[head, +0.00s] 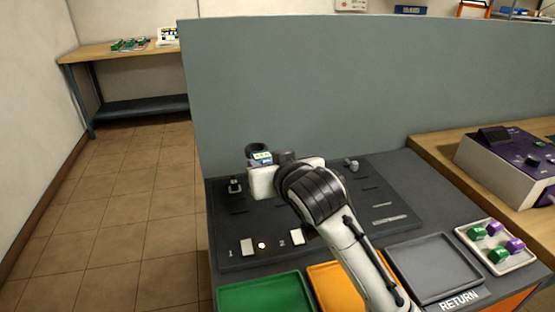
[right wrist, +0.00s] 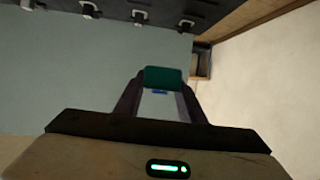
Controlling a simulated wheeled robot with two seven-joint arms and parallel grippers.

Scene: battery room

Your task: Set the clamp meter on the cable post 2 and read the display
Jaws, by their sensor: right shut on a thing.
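My right gripper (head: 263,170) is shut on the clamp meter (head: 261,157), held above the back left of the dark test board (head: 275,255). The meter shows a dark ring-like top and a small pale green and blue face, too small to read. One small post (head: 235,186) stands to the left of the gripper, and another (head: 352,165) stands behind right. My gripper and arm hide the board between them. I cannot tell which is cable post 2. My left gripper is out of view.
White tiles (head: 249,246) stand near the printed 1 and 2. A green tray (head: 258,297), orange tray (head: 324,290) and grey RETURN tray (head: 436,270) line the front. A white tray (head: 521,262) holds green and purple pieces. A grey partition (head: 350,85) rises behind the board.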

